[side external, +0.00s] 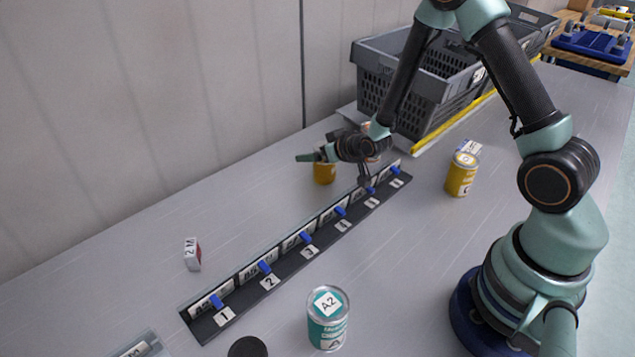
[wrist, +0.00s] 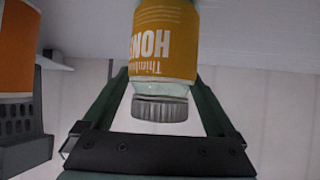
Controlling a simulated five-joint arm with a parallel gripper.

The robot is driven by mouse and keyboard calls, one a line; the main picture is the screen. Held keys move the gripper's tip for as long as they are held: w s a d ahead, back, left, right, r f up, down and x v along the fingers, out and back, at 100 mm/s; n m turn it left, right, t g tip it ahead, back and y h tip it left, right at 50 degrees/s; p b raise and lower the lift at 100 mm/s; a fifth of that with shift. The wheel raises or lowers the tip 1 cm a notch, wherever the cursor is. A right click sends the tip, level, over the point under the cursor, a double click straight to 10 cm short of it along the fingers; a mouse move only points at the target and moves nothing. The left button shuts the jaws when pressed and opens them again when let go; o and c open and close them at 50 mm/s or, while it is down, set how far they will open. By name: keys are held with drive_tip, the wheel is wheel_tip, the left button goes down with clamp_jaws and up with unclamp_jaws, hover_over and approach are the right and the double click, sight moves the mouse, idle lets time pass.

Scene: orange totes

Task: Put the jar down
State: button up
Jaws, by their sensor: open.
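The jar (side external: 325,174) has an orange-yellow label and appears to stand on the grey table behind the numbered strip. In the wrist view the jar (wrist: 163,40) appears upside down, with "HON" readable on its label and a grey ribbed lid. My gripper (side external: 312,157) is at the jar's upper part in the side view, hiding its top. In the wrist view the green fingers of my gripper (wrist: 165,80) lie on either side of the jar, open, with small gaps beside the lid.
The numbered strip (side external: 272,282) with blue tabs runs in front of the jar. A grey crate (side external: 440,100) stands behind right. A yellow can (side external: 461,174), a teal can (side external: 328,318) and a small white box (side external: 192,254) stand apart.

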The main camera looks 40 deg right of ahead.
drive_tip(key=shift+r, duration=0.2)
drive_tip(key=s+a+r+g, duration=0.3)
drive_tip(key=s+r, duration=0.7)
drive_tip(key=s, duration=0.1)
drive_tip(key=s+a+r+n+g+y, duration=0.1)
drive_tip(key=s+a+r+g, duration=0.1)
drive_tip(key=s+r, duration=0.8)
drive_tip(key=shift+s+a+r+g, duration=0.4)
drive_tip(key=shift+s+a, duration=0.15)
drive_tip(key=shift+a, duration=0.1)
